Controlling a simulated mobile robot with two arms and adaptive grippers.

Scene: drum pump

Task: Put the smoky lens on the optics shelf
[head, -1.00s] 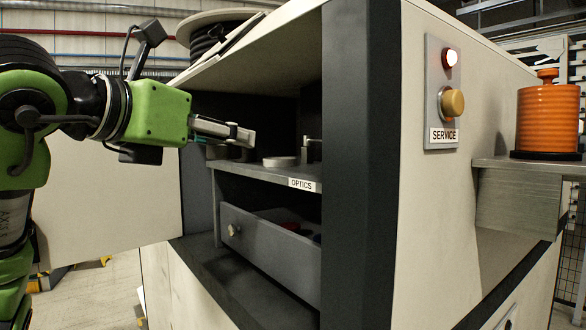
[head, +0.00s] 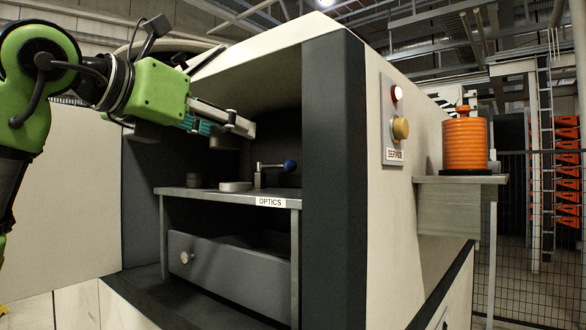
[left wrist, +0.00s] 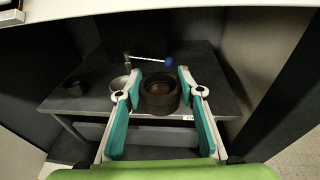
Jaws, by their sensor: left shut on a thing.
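My left gripper (head: 240,128) reaches into the open cabinet from the left, above the optics shelf (head: 222,197). It is shut on a dark, round lens, which shows between the fingertips in the left wrist view (left wrist: 160,90). I take this to be the smoky lens; in the head view it is hard to make out against the dark interior. The lens is held above the shelf, apart from it. The shelf carries an "OPTICS" label (head: 270,202). My right gripper is not in view.
On the shelf are a pale disc (head: 235,186), a small dark cylinder (head: 193,181) and a fixture with a blue-knobbed lever (head: 290,166). A grey drawer (head: 230,265) is below. The cabinet's dark front post (head: 333,180) stands at the right.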

